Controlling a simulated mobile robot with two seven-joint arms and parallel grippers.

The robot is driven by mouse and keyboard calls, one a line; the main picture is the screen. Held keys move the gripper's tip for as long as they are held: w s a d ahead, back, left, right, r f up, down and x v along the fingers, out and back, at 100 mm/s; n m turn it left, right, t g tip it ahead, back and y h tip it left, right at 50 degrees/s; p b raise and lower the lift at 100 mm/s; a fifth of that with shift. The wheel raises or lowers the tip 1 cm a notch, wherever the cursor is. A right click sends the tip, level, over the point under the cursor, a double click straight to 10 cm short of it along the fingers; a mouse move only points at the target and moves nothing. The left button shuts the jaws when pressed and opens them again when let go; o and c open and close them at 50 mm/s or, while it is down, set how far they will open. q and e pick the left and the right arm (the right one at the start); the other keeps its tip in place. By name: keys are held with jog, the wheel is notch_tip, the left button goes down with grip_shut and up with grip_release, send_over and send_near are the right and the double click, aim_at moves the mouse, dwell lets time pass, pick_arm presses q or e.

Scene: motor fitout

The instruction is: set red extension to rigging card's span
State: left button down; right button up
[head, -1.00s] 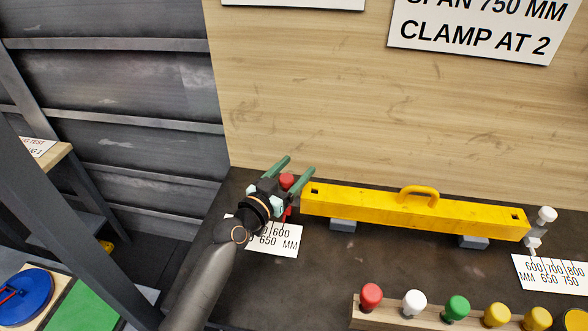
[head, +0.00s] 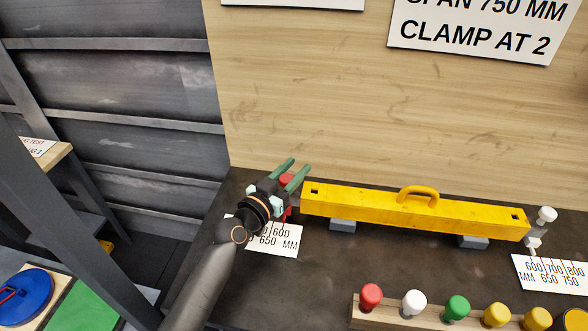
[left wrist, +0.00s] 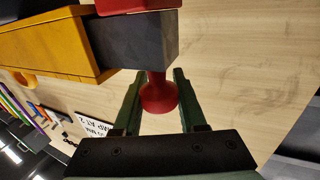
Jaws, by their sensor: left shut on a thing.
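The yellow spreader beam (head: 410,210) lies on two grey blocks on the dark bench. The red extension's knob (head: 287,180) is at the beam's left end; the left wrist view shows the red knob (left wrist: 158,96) on a stem beside a dark grey bar (left wrist: 140,42) that comes out of the beam. My left gripper (head: 295,168) is shut on the red knob, one green finger on each side. The rigging card (head: 475,35) on the wall reads "SPAN 750 MM" and "CLAMP AT 2". My right gripper is not in view.
A scale card (head: 275,238) is partly hidden by my left arm. Another scale card (head: 555,273) lies under the white knob (head: 547,214) at the right end. A wooden rack (head: 390,318) with coloured knobs stands in front. The bench between beam and rack is clear.

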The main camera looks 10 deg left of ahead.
pick_arm(q)
jog(key=shift+a, duration=0.15)
dwell(0.6)
jog(key=shift+a+f, duration=0.15)
jog(key=shift+a, duration=0.2)
jog(key=a+b, duration=0.3)
jog(key=a, duration=0.3)
jog(key=shift+a, duration=0.3)
jog(key=shift+c, duration=2.4)
grip_release()
